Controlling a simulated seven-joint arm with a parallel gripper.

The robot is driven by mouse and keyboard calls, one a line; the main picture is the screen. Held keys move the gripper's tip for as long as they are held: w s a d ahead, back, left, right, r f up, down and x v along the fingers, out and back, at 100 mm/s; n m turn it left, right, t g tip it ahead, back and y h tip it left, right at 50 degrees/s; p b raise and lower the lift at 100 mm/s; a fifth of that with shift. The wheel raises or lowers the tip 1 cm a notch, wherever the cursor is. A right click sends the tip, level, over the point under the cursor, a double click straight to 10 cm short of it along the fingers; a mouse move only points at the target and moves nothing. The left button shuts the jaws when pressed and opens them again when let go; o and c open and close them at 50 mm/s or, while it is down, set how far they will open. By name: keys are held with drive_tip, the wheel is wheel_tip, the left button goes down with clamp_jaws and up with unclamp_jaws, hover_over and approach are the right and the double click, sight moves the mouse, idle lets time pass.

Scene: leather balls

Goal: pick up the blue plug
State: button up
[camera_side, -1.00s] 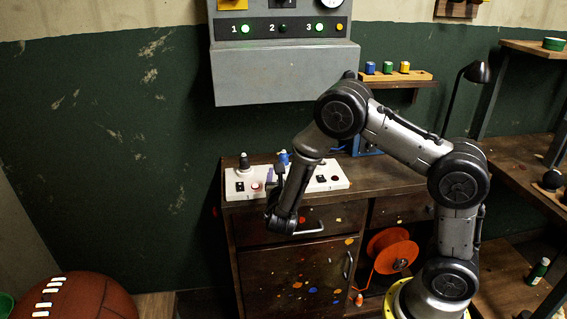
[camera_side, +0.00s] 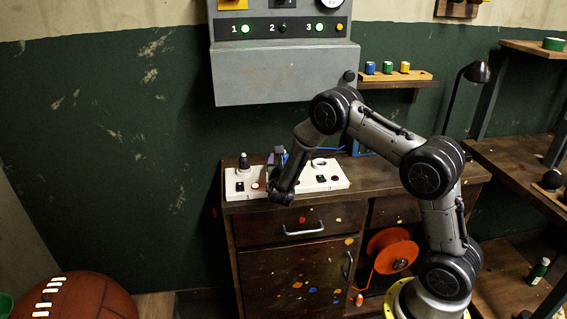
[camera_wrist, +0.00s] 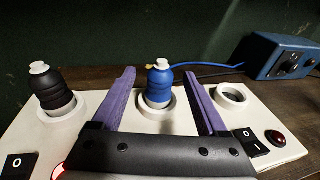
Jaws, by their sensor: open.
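The blue plug (camera_wrist: 158,87) stands upright in the middle socket of the white panel (camera_wrist: 35,135), with a white cap on top. In the wrist view my gripper (camera_wrist: 163,85) is open, with one purple finger on each side of the plug and visible gaps between. The fingers do not appear to touch it. In the side view my gripper (camera_side: 277,158) is over the middle of the panel (camera_side: 328,178), and my wrist hides most of the blue plug there.
A black plug (camera_wrist: 52,88) stands in the left socket. The right socket (camera_wrist: 230,95) is empty. Rocker switches and a red button (camera_wrist: 275,138) sit on the panel's front. A blue box (camera_wrist: 285,55) stands behind to the right, and a blue cable runs to it.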

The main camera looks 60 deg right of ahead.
drive_tip(key=shift+x, duration=0.8)
drive_tip(key=shift+c, duration=0.3)
clamp_jaws()
drive_tip(key=shift+r, duration=0.15)
